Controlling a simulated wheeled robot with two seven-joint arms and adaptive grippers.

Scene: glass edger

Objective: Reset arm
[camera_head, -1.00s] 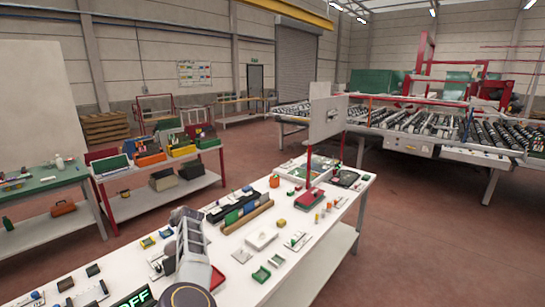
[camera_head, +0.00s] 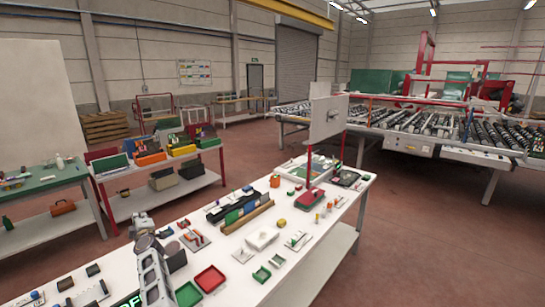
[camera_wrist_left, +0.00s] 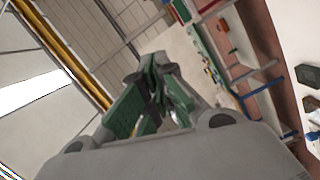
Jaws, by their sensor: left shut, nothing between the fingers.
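My left arm rises from the bottom of the head view over the near end of the white workbench (camera_head: 322,240). My left gripper (camera_head: 141,221) is raised near the bench's left edge. In the left wrist view its fingers (camera_wrist_left: 155,64) with green pads are together and hold nothing. My right gripper is in neither view.
A red tray (camera_head: 210,278) and a green tray (camera_head: 188,294) lie close to my left arm. A white tray (camera_head: 262,238) and several small parts lie farther along. A shelf table (camera_head: 158,165) stands behind. Red floor is clear right of the bench.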

